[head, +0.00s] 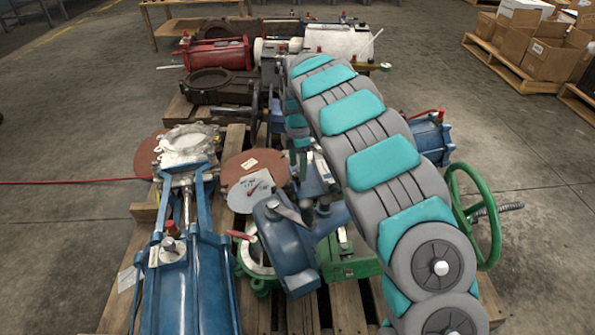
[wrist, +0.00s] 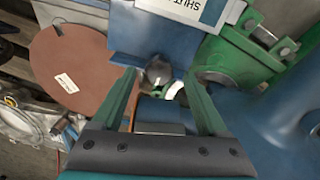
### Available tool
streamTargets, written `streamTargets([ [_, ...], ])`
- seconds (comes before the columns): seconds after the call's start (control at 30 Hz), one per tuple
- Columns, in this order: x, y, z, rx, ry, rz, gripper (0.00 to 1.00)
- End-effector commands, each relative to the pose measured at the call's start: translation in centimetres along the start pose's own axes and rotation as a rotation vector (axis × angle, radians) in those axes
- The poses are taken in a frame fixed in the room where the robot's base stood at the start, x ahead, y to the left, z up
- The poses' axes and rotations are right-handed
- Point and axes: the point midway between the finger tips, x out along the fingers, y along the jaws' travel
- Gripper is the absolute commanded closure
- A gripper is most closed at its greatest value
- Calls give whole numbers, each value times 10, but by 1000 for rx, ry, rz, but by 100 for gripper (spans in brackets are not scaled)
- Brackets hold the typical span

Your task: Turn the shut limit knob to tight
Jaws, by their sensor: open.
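In the wrist view, a dark grey rounded knob (wrist: 158,71) stands out from a blue panel (wrist: 135,35). A white label (wrist: 190,9) with a blue edge, reading "SHUT" as far as it shows, lies above the knob and is cut off by the frame. My gripper (wrist: 159,76) is open, with its green fingers on either side of the knob and a gap showing on both sides. The knob's pointer and scale cannot be made out. In the head view my arm hides the knob and most of the gripper.
A reddish-brown disc (wrist: 66,62) lies left of the panel, and a green flange (wrist: 245,50) right of it. A blue actuator (head: 285,245), a tall blue valve (head: 190,285) and a green handwheel (head: 474,215) crowd the pallet. Clear floor (head: 80,230) lies left.

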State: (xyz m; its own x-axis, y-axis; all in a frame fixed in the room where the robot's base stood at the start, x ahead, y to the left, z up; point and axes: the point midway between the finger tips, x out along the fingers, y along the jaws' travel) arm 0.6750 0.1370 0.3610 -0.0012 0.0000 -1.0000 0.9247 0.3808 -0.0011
Motion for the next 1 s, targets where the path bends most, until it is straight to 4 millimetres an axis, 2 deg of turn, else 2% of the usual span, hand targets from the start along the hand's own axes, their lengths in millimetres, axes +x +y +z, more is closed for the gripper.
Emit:
streamTargets([
  [0.03,8,-1,0,0,1,-3,24],
  [0.13,16,0,0,0,0,0,24],
  [0.4,18,0,0,0,0,1,24],
  [1.0,18,0,0,1,-1,1,91],
])
